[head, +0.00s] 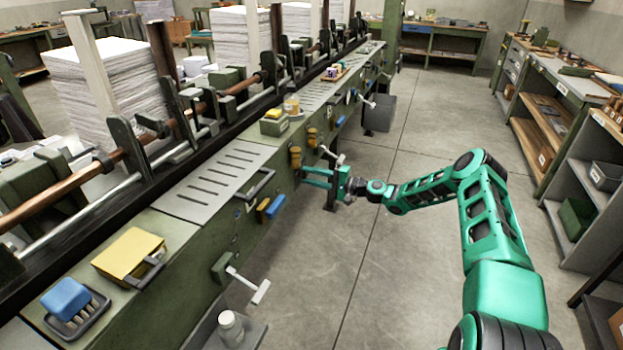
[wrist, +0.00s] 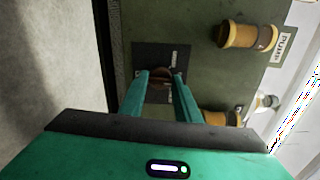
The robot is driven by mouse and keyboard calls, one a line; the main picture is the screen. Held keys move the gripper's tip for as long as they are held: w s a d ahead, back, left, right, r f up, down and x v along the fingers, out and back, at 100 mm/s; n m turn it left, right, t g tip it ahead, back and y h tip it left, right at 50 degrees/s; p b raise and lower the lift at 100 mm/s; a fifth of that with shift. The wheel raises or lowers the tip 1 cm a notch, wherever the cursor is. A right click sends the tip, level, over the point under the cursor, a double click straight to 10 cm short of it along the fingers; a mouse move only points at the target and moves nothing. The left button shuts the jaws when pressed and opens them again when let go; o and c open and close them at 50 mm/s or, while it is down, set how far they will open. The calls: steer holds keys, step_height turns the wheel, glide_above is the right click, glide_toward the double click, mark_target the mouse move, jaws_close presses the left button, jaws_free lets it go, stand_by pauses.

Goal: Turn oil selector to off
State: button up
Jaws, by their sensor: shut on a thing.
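The oil selector (wrist: 162,72) is a small dark brown round knob on a dark square plate (wrist: 146,52) on the green machine side. The plate carries small pale labels that are too small to read. My gripper (wrist: 162,80) reaches to the plate, with one teal fingertip on each side of the knob, and is shut on it. The fingers hide part of the knob, so its exact setting cannot be read. In the head view, my gripper (head: 304,177) points left at the machine's side; the selector is hidden there.
Yellow-brown cylinders (wrist: 246,36) stick out close to the right of the plate, near a PUMP label (wrist: 286,46). A white-handled crank (head: 250,287) juts from the machine nearer me. The grey floor (head: 350,250) beside the machine is mostly clear. Shelves (head: 575,200) stand right.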

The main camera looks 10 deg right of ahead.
steer(key=shift+s+a+f+n, duration=0.2)
steer(key=shift+a+n, duration=0.2)
steer(key=shift+n, duration=0.2)
steer(key=o, duration=1)
steer(key=shift+w, duration=0.1)
steer(key=shift+o, duration=0.2)
steer(key=shift+d, duration=0.15)
steer(key=shift+d, duration=0.1)
steer(key=v, duration=1)
steer(key=shift+d, duration=0.2)
